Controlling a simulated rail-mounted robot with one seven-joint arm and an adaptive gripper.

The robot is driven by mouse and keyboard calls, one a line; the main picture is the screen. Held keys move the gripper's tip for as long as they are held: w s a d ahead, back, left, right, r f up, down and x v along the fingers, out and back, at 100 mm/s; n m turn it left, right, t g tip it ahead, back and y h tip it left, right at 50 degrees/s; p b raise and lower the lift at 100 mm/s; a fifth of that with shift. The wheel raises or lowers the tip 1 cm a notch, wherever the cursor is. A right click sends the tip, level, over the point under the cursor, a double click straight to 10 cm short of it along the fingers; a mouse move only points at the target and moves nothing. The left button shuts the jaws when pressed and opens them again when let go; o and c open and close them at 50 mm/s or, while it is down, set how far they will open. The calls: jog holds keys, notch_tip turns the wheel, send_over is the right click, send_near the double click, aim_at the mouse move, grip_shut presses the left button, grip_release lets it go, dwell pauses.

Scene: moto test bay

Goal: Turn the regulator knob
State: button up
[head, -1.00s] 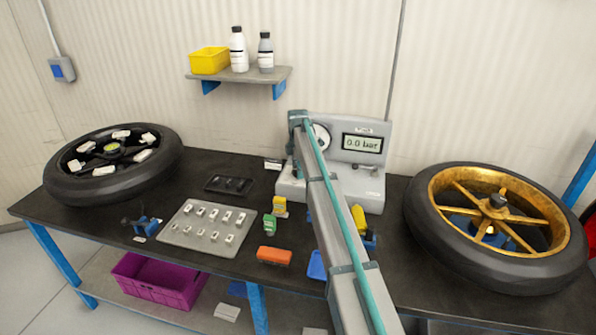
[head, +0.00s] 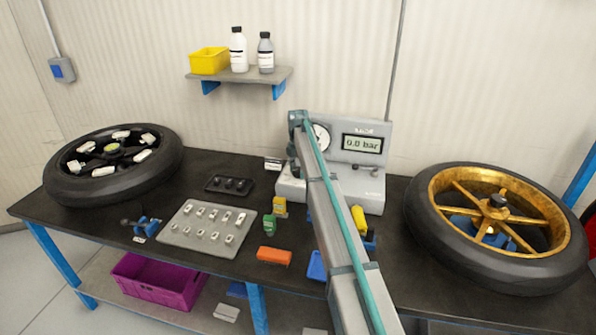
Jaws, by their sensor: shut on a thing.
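A grey test unit (head: 370,194) stands at the back of the bench. It carries a round dial gauge (head: 321,138), partly covered by my arm, and a display (head: 362,144) reading 0.0 bar. Small fittings (head: 374,172) show on the unit below the display, too small to tell whether one is the regulator knob. My arm reaches up from the lower right across the unit's left part. My gripper is hidden behind the arm, so its fingers and anything between them do not show.
A gold-rimmed wheel (head: 438,222) lies at the right, a black wheel (head: 75,190) at the left. A grey tray (head: 178,236) of small parts, an orange block (head: 273,256), a green bottle (head: 269,224) and a yellow item (head: 359,218) lie near the arm. A shelf (head: 270,78) hangs above.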

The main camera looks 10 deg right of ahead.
aim_at(298, 169)
jog(key=o, duration=1.2)
jog(key=shift+c, duration=0.2)
notch_tip(298, 169, up, 12)
jog(key=shift+a, duration=0.1)
